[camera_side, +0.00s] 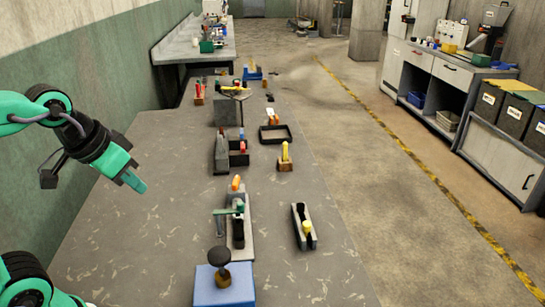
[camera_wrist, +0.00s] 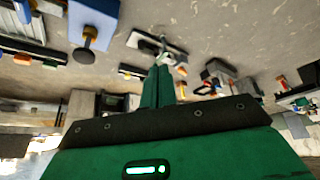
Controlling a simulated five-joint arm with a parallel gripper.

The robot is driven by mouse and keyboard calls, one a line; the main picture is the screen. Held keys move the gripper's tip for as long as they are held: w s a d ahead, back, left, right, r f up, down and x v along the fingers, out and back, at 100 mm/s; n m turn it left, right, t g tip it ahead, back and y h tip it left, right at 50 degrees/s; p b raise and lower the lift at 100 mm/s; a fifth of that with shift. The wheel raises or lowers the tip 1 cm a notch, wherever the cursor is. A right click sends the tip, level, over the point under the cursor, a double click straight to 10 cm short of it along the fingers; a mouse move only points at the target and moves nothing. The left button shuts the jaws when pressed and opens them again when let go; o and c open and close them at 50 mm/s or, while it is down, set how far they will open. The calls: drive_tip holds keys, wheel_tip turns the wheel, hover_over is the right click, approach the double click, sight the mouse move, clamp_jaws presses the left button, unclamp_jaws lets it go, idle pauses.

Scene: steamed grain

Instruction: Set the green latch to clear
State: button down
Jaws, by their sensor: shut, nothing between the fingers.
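The green latch (camera_side: 228,211) is a thin green bar lying crosswise over a narrow grey fixture (camera_side: 247,248) with a dark slot, in the middle of the bench in the side view. An orange knob (camera_side: 236,183) stands at the fixture's far end. No marking for "clear" can be read. My gripper (camera_side: 136,184) is shut and empty, raised over the bench's left part, apart from and left of the latch. In the wrist view its green fingers (camera_wrist: 157,72) are together; small fixtures lie beyond them, and I cannot tell for sure which is the latch.
A blue block with a black knob (camera_side: 224,285) stands just in front of the fixture. A second slotted fixture with a yellow knob (camera_side: 306,228) is to its right. A dark tray (camera_side: 287,139) and a block with a yellow handle (camera_side: 285,165) stand farther back. The bench's left part is bare.

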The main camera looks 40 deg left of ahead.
drive_tip(key=w+r+n+g, duration=0.1)
drive_tip(key=w+r+g, duration=0.1)
drive_tip(key=w, duration=0.7)
drive_tip(key=w+r+n+g, duration=0.1)
drive_tip(key=w+r+g, duration=0.1)
drive_tip(key=w, duration=0.7)
drive_tip(key=w+d+f+n+g, duration=0.1)
drive_tip(key=w+f+g, duration=0.3)
drive_tip(key=w+f, duration=0.6)
drive_tip(key=shift+w+d+f, duration=0.2)
drive_tip(key=shift+w+f, duration=0.2)
drive_tip(key=shift+w, duration=1.6)
drive_tip(key=shift+f, duration=0.15)
drive_tip(key=s+d+f, duration=0.2)
drive_tip(key=s+f, duration=0.4)
drive_tip(key=f, duration=0.3)
drive_tip(key=shift+f, duration=0.2)
